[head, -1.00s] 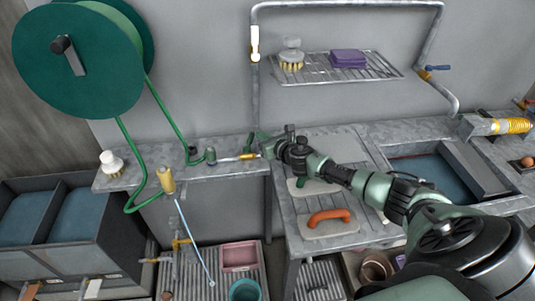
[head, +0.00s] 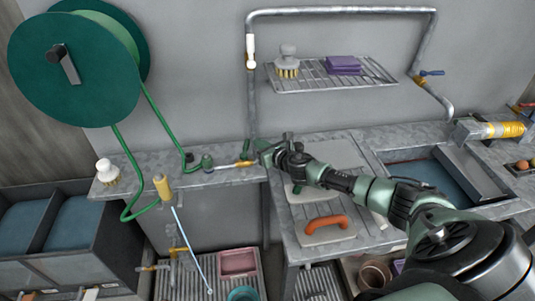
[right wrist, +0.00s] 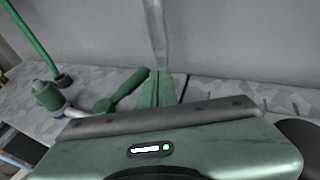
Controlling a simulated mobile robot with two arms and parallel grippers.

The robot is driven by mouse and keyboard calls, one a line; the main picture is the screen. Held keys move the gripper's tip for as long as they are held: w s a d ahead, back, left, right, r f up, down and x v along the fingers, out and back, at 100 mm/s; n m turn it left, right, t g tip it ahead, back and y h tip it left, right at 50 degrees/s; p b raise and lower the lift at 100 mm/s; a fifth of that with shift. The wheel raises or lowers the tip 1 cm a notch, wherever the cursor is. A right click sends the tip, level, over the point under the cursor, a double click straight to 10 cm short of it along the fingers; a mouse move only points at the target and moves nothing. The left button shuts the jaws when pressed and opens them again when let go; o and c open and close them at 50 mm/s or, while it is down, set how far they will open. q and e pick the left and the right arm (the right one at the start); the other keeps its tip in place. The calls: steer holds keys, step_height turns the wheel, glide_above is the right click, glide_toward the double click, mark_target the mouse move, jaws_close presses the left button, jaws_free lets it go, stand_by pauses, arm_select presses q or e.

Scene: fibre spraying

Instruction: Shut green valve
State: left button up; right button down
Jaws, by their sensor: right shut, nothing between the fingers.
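The green valve handle (right wrist: 124,90) shows in the right wrist view as a green lever slanting up to the right, just left of my fingers. It sits at the line with a green fitting (right wrist: 48,96), seen also in the head view (head: 207,162). My right gripper (head: 254,150) is shut and empty, beside the upright grey pipe at the back edge of the counter. Its fingers (right wrist: 158,88) stand close to the lever in the right wrist view; I cannot tell whether they touch it. In the head view the gripper partly hides the valve. My left gripper is not in view.
A green hose reel (head: 75,65) hangs on the left wall, its hose looping to the counter. A wire shelf (head: 330,75) holds a brush (head: 288,62) and purple sponges (head: 343,65).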

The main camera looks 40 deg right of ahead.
steer(key=shift+v, duration=3.15)
